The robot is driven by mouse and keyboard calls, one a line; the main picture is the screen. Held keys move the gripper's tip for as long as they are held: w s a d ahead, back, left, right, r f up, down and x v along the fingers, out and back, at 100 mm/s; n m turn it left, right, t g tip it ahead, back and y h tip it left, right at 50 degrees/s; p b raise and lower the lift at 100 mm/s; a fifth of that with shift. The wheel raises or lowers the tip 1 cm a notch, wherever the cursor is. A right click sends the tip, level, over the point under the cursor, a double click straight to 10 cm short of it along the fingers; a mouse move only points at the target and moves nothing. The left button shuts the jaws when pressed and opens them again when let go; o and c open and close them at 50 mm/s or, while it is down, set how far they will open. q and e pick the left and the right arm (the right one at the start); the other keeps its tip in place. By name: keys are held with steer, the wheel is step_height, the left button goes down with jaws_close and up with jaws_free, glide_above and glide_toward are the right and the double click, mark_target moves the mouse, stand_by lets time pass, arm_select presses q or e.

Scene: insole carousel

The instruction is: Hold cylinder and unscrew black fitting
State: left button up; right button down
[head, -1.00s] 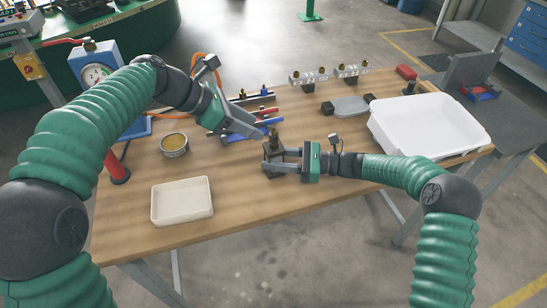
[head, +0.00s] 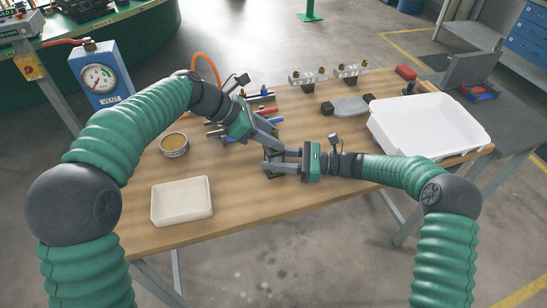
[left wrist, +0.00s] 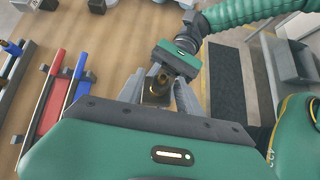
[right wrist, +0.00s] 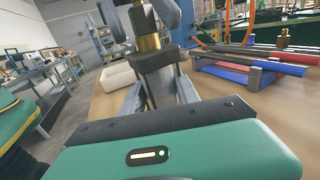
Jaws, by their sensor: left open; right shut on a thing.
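A dark block (right wrist: 157,64) with a brass fitting (right wrist: 150,42) upright on its top stands near the middle of the table. My right gripper (head: 268,160) is shut on the block from the right. My left gripper (head: 279,144) is open, slanting down from the upper left, with its fingertips close to the brass fitting. In the left wrist view the brass fitting (left wrist: 158,78) shows between the left fingers, apparently not clamped. Red and blue cylinders (left wrist: 50,106) lie on a rack beside the left gripper.
A cream tray (head: 182,216) and a round tin (head: 174,146) are at the left. A large white bin (head: 377,140) is at the right. Metal blocks with brass fittings (head: 308,79) stand at the back. A gauge box (head: 100,75) stands behind the left arm.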

arm_select(q)
steer(key=m+g, duration=0.3)
steer(key=shift+w+f+m, duration=0.25)
steer(key=shift+w+m, duration=0.05)
steer(key=shift+m, duration=0.1)
steer(key=shift+r+m+g, duration=0.1)
steer(key=shift+m+g, duration=0.3)
steer(key=shift+m, duration=0.1)
steer(key=n+t, duration=0.2)
steer(key=shift+s+r+n, duration=0.15)
steer(key=shift+s+n, duration=0.15)
steer(key=shift+n, duration=0.1)
steer(key=n+t, duration=0.2)
steer(key=n, duration=0.1)
steer(key=shift+t, duration=0.4)
jaws_close()
jaws_free()
